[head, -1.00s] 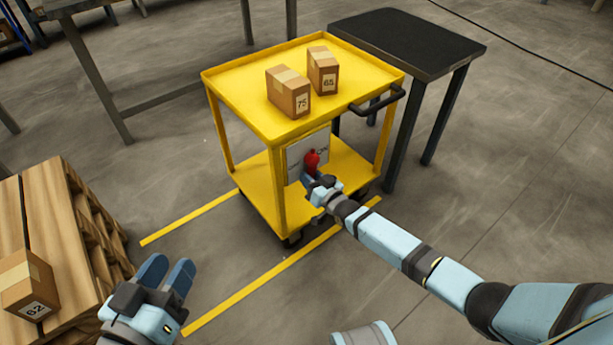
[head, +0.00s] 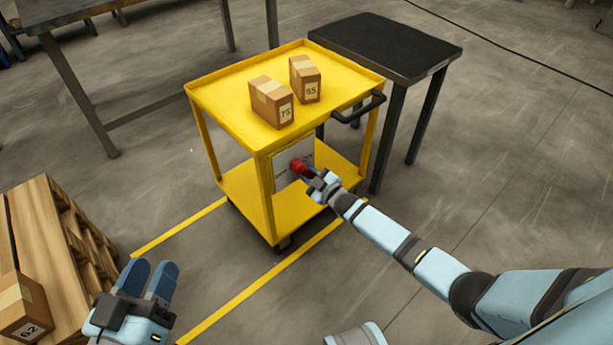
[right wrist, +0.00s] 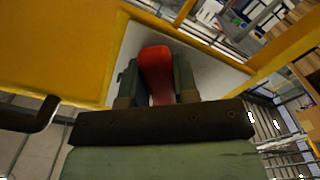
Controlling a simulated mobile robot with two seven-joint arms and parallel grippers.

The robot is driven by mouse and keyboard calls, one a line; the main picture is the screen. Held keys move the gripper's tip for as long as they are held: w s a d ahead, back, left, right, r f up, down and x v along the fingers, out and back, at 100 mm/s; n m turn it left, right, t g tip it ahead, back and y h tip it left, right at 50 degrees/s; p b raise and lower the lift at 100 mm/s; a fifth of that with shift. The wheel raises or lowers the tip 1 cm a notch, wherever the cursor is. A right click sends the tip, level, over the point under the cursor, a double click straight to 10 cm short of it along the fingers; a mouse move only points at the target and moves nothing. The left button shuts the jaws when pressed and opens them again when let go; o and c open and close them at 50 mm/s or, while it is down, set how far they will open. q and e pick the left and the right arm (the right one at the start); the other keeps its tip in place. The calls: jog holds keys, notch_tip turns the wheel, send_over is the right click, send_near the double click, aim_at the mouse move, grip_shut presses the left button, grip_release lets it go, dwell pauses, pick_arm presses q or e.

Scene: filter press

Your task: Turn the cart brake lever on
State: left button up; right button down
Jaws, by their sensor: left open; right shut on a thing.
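The yellow cart (head: 232,107) stands in the middle of the head view. A pale plate (head: 281,178) with partly hidden lettering is on its near side, below the top tray. The red brake lever (head: 299,166) is in front of this plate and tilts to the left. My right gripper (head: 311,177) is shut on the lever. In the right wrist view the red lever (right wrist: 156,70) sits between the two fingers of my right gripper (right wrist: 157,85). My left gripper (head: 148,278) is open and empty at lower left, away from the cart.
Two boxes, marked 75 (head: 271,101) and 65 (head: 305,79), stand on the cart's top tray. A dark table (head: 385,47) is behind the cart. A wooden pallet stack (head: 45,240) with box 62 (head: 24,308) is at left. Yellow lines (head: 262,285) mark the floor.

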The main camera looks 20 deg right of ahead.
pick_arm(q)
jog(key=shift+r, duration=0.15)
pick_arm(e)
jog(key=shift+w+d+r+n, duration=0.1)
jog(key=shift+d+r+n, duration=0.2)
jog(key=shift+n, duration=0.5)
jog(key=c, duration=0.9)
grip_release()
pick_arm(q)
jog(key=shift+n+t, duration=0.3)
jog(key=shift+t, duration=0.6)
jog(key=shift+s+a+r+p, duration=0.1)
jog(key=shift+a+r+p, duration=0.15)
jog(key=shift+r+p, duration=0.9)
jog(key=shift+a+r+p, duration=0.25)
jog(key=shift+r+p, duration=0.65)
jog(key=shift+p, duration=0.35)
pick_arm(e)
jog(key=shift+v, duration=6.95)
